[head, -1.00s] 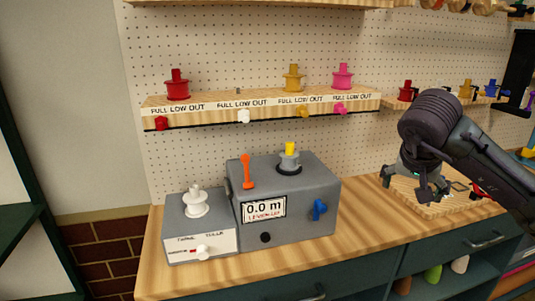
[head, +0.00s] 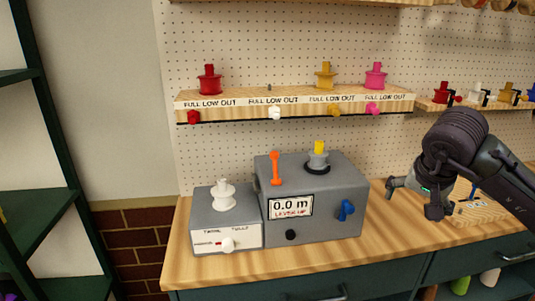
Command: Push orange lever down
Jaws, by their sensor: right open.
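The orange lever (head: 275,168) stands upright at the left side of the top of a grey box (head: 335,225). The box's display (head: 291,206) reads "0.0 m" with a line like "LEVER UP" below it. My right gripper (head: 411,196) is open and empty, to the right of the grey box and well apart from the lever. My left gripper is not in view.
A smaller grey box with a white spool (head: 223,195) stands left of the lever box. A blue knob (head: 346,210) and a yellow-topped spool (head: 318,157) are on the lever box. A shelf (head: 300,103) with coloured spools hangs above. A wooden board (head: 480,213) lies at right.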

